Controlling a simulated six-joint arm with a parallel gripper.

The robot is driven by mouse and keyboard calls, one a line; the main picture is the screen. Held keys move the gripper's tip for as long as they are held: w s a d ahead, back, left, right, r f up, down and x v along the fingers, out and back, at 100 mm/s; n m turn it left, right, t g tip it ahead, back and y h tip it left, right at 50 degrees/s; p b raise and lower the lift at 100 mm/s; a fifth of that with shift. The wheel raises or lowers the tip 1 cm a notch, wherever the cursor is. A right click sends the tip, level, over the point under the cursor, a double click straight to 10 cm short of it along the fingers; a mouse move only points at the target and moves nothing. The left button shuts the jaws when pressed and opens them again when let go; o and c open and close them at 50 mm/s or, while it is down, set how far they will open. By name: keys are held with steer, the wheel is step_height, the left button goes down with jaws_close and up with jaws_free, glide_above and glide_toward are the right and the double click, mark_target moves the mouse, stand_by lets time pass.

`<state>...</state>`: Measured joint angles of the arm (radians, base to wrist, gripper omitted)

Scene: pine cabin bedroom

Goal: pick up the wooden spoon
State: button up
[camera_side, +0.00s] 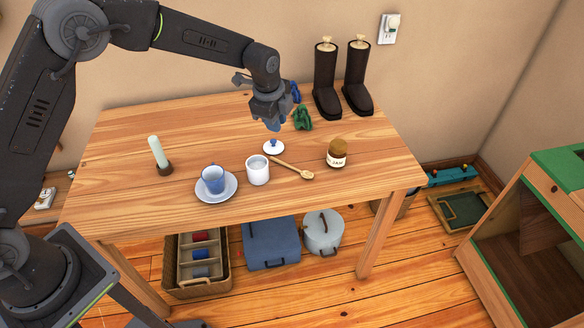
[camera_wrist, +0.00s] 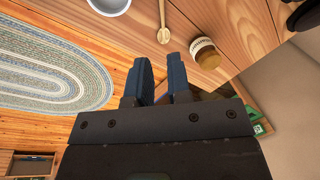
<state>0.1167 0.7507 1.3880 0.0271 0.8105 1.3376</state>
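The wooden spoon (camera_side: 294,169) lies on the table between a white pot and the jam jar, its bowl end toward the jar. In the wrist view the spoon (camera_wrist: 163,20) shows at the top, with its bowl end nearest my fingers. My gripper (camera_side: 274,127) is in the air above the table, behind the spoon and above a small white lid with a blue knob (camera_side: 273,148). In the wrist view the two blue fingers of my gripper (camera_wrist: 160,72) stand apart with a gap between them, and nothing shows in it.
Near the spoon are the white pot (camera_side: 258,172) and the jam jar (camera_side: 336,154). A blue cup (camera_side: 213,178) on a saucer (camera_side: 229,190) and a candle (camera_side: 158,152) stand farther left. A green object (camera_side: 303,118) and dark boots (camera_side: 326,85) are at the back.

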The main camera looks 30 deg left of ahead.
steer(key=m, duration=0.1)
glide_above(288, 165)
steer(key=s, duration=0.1)
steer(key=f, duration=1.1)
steer(key=shift+s+a, duration=0.1)
steer(key=shift+s, duration=0.1)
steer(key=shift+w+f, duration=0.2)
steer(key=shift+f, duration=0.8)
steer(key=shift+w+f, duration=0.2)
steer(key=shift+f, duration=0.75)
steer(key=shift+w+f, duration=0.2)
steer(key=shift+f, duration=0.8)
jaws_close()
